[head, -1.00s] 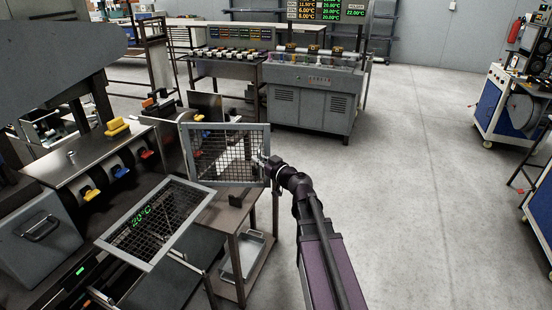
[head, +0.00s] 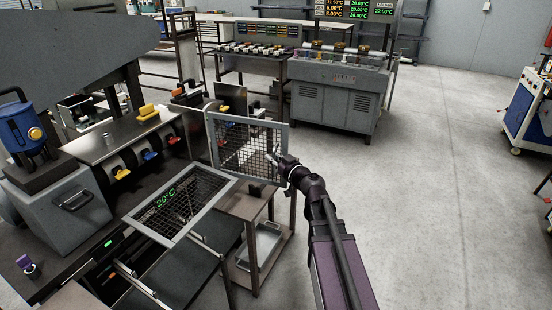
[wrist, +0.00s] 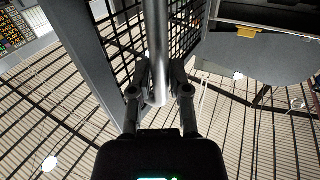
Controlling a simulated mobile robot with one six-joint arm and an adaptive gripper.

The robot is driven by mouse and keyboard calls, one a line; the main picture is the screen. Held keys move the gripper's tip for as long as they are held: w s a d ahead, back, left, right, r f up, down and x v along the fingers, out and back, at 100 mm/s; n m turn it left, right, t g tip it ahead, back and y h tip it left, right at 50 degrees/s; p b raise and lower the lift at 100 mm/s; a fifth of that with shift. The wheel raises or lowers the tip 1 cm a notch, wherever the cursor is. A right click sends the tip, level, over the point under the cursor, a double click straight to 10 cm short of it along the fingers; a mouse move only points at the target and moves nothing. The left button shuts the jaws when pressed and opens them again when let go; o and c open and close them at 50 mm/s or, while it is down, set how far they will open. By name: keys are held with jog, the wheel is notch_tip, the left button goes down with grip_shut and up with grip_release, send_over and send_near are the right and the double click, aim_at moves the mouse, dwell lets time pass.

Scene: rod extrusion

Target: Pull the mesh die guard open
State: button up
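The mesh die guard (head: 245,146) is an upright grey-framed panel of dark mesh, left of centre in the head view, standing out at an angle beside the machine. Its mesh and frame also show in the wrist view (wrist: 185,35). My gripper (head: 277,166) is at the guard's right side in the head view. In the wrist view my gripper (wrist: 160,78) has its two fingers closed on either side of a round metal handle bar (wrist: 157,45), which appears held between them. The guard's hinge side is not clear.
A second mesh panel (head: 180,207) lies tilted in front, with a green 20°C readout. A small table (head: 250,205) stands below the guard. The extruder bench (head: 95,150) with coloured levers is at left. Grey cabinets (head: 335,95) stand behind. Open floor (head: 430,200) lies right.

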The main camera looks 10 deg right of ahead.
jog(key=shift+o, duration=1.1)
jog(key=shift+d, duration=0.1)
jog(key=shift+s, duration=0.1)
jog(key=v, duration=0.7)
jog(key=shift+s, duration=0.2)
jog(key=shift+d, duration=0.15)
